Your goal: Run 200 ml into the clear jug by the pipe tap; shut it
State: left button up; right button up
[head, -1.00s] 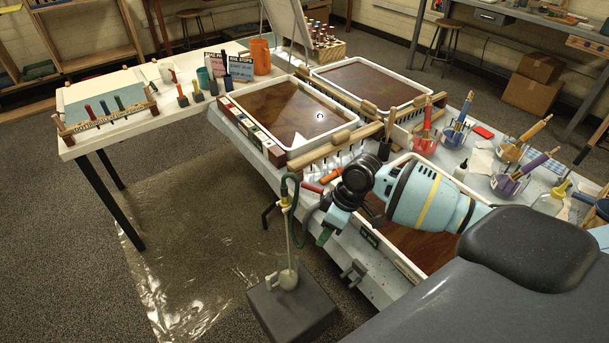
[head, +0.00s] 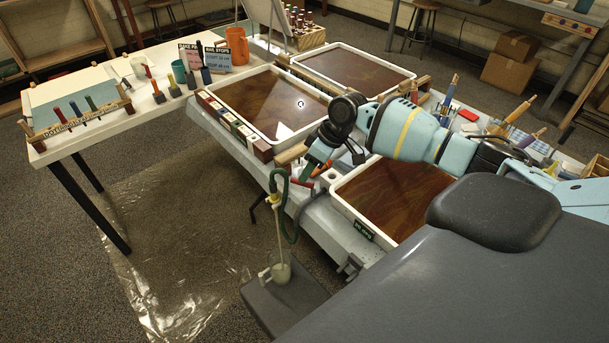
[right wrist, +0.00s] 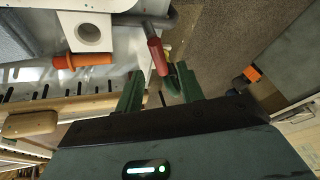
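The clear jug (head: 281,273) stands upright on a low dark grey block in the head view, its handle to the left. A thin pale pipe (head: 279,230) runs down to it from a yellow fitting and green hose. How much the jug holds is too small to tell. My right gripper (head: 307,171) is at the tray table's front edge, above and right of the jug. In the right wrist view its green fingers (right wrist: 158,82) are apart, with a red lever (right wrist: 157,50) just ahead, between their tips. I cannot tell whether they touch it. My left gripper is out of view.
An orange handle (right wrist: 72,61) lies beside a white block (right wrist: 90,32) near the red lever. Marbling trays (head: 340,204) fill the table around my right arm. A clear plastic sheet (head: 165,250) covers the floor left of the grey block (head: 262,304).

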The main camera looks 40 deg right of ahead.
jog(key=shift+x, duration=1.5)
grip_shut()
